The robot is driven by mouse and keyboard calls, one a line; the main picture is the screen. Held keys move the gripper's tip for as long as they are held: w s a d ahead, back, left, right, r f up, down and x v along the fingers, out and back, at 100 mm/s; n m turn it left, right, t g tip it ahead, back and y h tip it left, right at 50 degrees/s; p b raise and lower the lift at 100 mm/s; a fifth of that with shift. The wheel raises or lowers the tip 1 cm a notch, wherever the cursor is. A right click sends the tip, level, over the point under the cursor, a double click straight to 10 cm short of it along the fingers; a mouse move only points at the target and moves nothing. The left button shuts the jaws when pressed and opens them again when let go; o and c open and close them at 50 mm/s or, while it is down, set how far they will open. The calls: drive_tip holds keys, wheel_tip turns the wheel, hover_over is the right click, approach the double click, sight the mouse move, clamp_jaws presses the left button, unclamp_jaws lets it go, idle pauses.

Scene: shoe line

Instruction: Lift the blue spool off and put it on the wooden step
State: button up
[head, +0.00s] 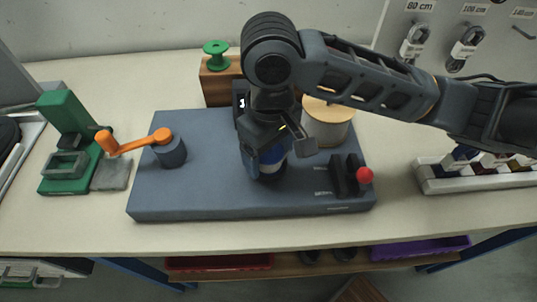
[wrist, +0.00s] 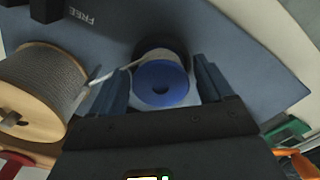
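The blue spool (wrist: 160,84) stands on a dark round base on the blue-grey board, with white thread wound below its blue flange. In the head view, the blue spool (head: 272,156) is partly hidden by my gripper. My gripper (head: 280,155) points down over it. In the wrist view, the fingers of my gripper (wrist: 160,85) are spread, one on each side of the spool; I cannot tell whether they touch it. The wooden step (head: 218,92) is at the back of the table, with a green spool (head: 215,54) on it.
A large wooden reel (head: 327,122) of grey cord stands right of my gripper, its strand running toward the spool. An orange crank (head: 135,141) and green fixture (head: 64,145) are left. A red-knobbed lever (head: 364,176) is front right. The board's front left is clear.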

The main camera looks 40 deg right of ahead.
drive_tip(key=c, duration=1)
